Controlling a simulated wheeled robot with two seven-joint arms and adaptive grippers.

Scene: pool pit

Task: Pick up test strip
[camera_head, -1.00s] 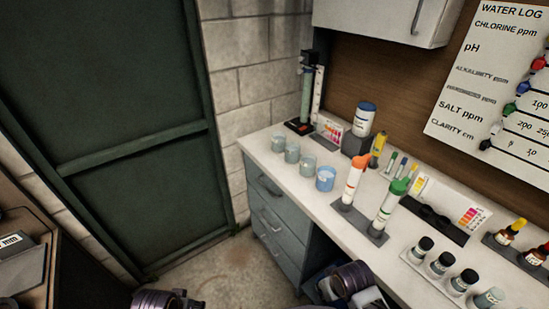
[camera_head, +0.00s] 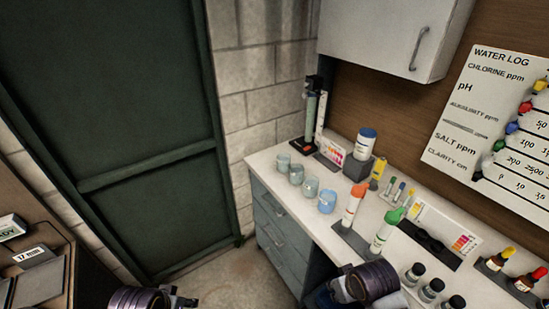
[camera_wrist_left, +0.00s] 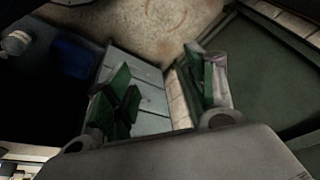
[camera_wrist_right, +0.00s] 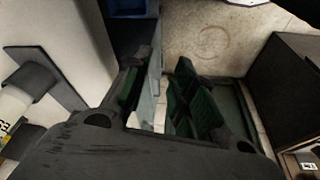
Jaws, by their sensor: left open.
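No single test strip can be made out. A white bottle with a blue lid (camera_head: 364,143) stands on a grey block on the counter in the head view; its label is too small to read. My right gripper (camera_head: 372,283) shows mainly as its wrist at the bottom edge of the head view, in front of the counter. In the right wrist view its fingers (camera_wrist_right: 165,72) are apart with nothing between them. My left gripper (camera_wrist_left: 157,75) is open and empty in the left wrist view, above the floor; only its wrist shows at the bottom left of the head view.
The white counter (camera_head: 262,162) holds several cups (camera_head: 311,188), an orange-capped bottle (camera_head: 354,205), a green-capped bottle (camera_head: 386,230), dark-capped vials (camera_head: 432,289) and a colour chart card (camera_head: 445,228). A wall cabinet (camera_head: 385,40) hangs above. A green door (camera_head: 110,110) stands left, a desk (camera_head: 30,235) at far left.

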